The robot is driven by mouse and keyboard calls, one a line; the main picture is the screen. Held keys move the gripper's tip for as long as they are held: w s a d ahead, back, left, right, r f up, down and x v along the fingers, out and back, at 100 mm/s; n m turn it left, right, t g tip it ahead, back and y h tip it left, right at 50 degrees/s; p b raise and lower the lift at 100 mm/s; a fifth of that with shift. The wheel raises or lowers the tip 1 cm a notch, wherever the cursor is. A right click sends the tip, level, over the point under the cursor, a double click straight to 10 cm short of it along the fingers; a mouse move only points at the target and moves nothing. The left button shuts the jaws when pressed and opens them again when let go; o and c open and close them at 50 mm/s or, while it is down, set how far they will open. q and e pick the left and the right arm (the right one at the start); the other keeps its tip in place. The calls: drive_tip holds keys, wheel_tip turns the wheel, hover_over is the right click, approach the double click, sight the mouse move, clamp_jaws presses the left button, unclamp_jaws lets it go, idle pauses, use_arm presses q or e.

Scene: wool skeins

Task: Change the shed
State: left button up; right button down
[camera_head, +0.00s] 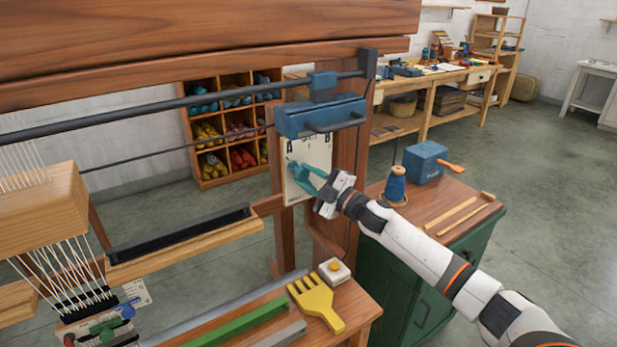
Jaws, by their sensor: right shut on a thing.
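The wooden loom fills the left and middle, with a white shed plate (308,152) on its right post. The plate carries the letters A and B near its top. A teal lever (297,171) crosses the plate, low and toward its left side. My right gripper (318,186) reaches in from the right and is shut on the lever's end; the fingers partly hide the contact. White warp threads (60,262) hang from a wooden block (42,212) at the left. A blue housing (320,115) sits on the dark rail above the plate. My left gripper is not in view.
A green cabinet (415,285) at the right bears a blue spool (395,187), a blue box (425,162) and wooden sticks (458,216). Wool cubbies (228,125) stand behind.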

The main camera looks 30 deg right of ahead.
drive_tip(key=c, duration=1)
unclamp_jaws()
drive_tip(key=shift+c, duration=0.2)
drive_tip(key=shift+s+d+f, duration=0.2)
drive_tip(key=shift+s+f, duration=0.1)
drive_tip(key=shift+s, duration=0.15)
drive_tip(key=b+v, duration=0.3)
drive_tip(key=v, duration=0.8)
drive_tip(key=shift+r, duration=0.15)
